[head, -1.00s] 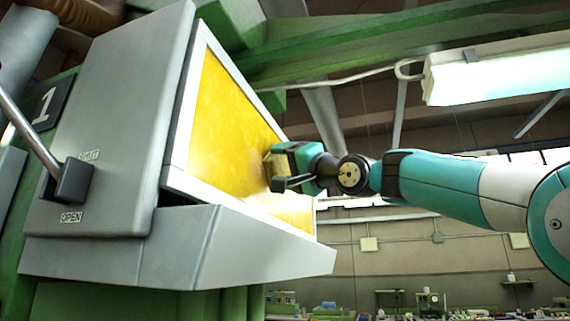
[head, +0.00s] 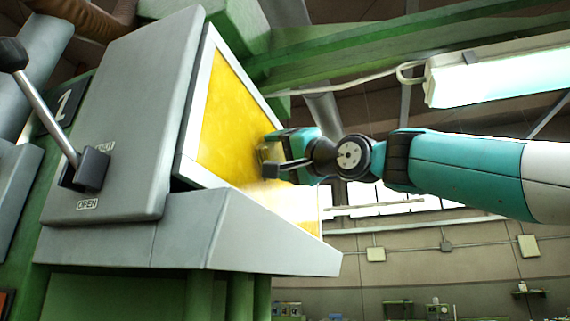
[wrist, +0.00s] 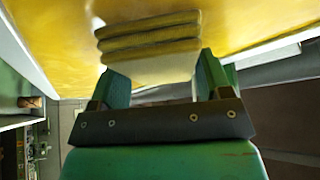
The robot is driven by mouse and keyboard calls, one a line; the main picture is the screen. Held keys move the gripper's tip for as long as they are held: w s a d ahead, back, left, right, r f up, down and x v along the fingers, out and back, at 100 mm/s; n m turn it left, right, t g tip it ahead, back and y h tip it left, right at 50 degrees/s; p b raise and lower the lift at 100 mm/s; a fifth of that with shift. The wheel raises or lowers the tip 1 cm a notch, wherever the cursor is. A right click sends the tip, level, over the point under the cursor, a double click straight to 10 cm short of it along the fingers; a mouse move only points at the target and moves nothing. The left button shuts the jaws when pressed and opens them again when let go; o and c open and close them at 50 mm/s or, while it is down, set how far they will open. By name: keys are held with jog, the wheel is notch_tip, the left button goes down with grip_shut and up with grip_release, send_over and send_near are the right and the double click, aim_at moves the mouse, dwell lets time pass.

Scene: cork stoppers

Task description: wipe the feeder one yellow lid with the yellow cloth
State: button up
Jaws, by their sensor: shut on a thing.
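The feeder one yellow lid (head: 222,120) is a slanted yellow panel in a pale frame on the grey feeder housing. Its surface looks mottled, with a pale hazy patch low down, near my gripper. My gripper (head: 268,158) is at the lid's right part. In the wrist view the gripper (wrist: 156,72) is shut on the folded yellow cloth (wrist: 150,36), which lies between its two green fingers. The cloth's far side is up against the lid (wrist: 60,40) or very close to it; exact contact is hard to tell.
A grey side plate (head: 125,115) carries a lever (head: 50,115) with an OPEN label; a number 1 plate (head: 70,98) is behind it. A grey sloping chute (head: 250,240) juts out below the lid. Green beams (head: 400,55) and a lamp (head: 500,78) are overhead.

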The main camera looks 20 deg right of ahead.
aim_at(255, 155)
jog(key=shift+s+a+b, duration=0.5)
jog(key=shift+s+a, duration=0.4)
jog(key=shift+s, duration=0.3)
jog(key=shift+s+a+b, duration=0.45)
jog(key=shift+s+a, duration=0.5)
jog(key=shift+s, duration=0.3)
jog(key=shift+s+a+b, duration=0.5)
jog(key=shift+s+a, duration=0.4)
jog(key=shift+s, duration=0.3)
notch_tip(255, 155, down, 3)
jog(key=b, duration=0.3)
jog(key=shift+f, duration=0.2)
jog(key=shift+w+d+r, duration=0.15)
jog(key=shift+w+d, duration=0.8)
jog(key=shift+w, duration=0.2)
jog(key=w+d+p, duration=0.5)
jog(key=w+d, duration=0.2)
jog(key=w, duration=0.3)
jog(key=s+d+b, duration=0.1)
jog(key=s+d, duration=0.2)
jog(key=d, duration=0.2)
jog(key=shift+s, duration=0.25)
